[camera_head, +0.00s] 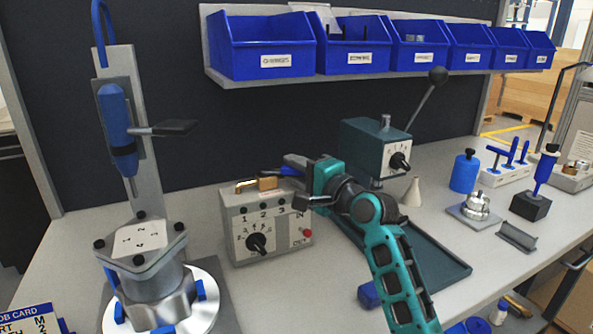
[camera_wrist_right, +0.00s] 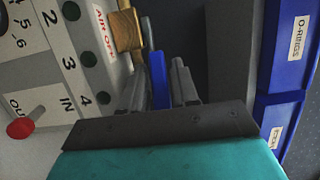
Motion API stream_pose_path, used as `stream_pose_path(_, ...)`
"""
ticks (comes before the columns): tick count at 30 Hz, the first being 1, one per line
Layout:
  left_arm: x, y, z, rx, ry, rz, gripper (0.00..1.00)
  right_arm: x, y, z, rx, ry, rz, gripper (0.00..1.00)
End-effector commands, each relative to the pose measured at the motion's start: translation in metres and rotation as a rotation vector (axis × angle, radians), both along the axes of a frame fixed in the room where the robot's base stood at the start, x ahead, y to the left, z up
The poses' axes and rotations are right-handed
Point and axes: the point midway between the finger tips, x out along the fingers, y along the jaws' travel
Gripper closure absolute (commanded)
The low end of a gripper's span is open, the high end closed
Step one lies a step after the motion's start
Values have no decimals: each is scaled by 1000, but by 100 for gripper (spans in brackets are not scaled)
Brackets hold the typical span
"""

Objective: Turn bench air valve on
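The air valve is a brass body (camera_head: 258,184) with a blue lever (camera_head: 290,171), on top of a grey control box (camera_head: 262,228). In the right wrist view the brass body (camera_wrist_right: 126,30) stands beside a red "AIR OFF" label (camera_wrist_right: 104,32). My right gripper (camera_head: 299,182) is at the lever's end, its fingers apart. In the right wrist view the blue lever (camera_wrist_right: 157,78) lies between the two fingers (camera_wrist_right: 160,88), with a small gap visible on the right; contact on the left is unclear. My left gripper is not in view.
The box carries a black knob (camera_head: 257,244) and a red button (camera_head: 307,233). A clamped fixture (camera_head: 140,240) stands left. A teal device (camera_head: 377,147) and tray (camera_head: 450,272) are behind and right of my arm. Blue bins (camera_head: 262,45) hang above.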

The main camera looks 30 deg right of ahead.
Motion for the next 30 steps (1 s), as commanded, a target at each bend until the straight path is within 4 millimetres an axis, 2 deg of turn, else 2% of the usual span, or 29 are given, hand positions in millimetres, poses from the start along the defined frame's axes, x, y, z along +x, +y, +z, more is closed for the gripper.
stream_pose_path(1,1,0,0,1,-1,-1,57,0,0,0,0,0,0,76)
stream_pose_path(9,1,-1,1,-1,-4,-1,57,0,0,0,0,0,0,100)
stream_pose_path(23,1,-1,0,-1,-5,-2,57,0,-1,-1,-1,1,7,100)
stream_pose_path(30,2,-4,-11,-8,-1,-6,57,7,-4,-4,-6,2,109,100)
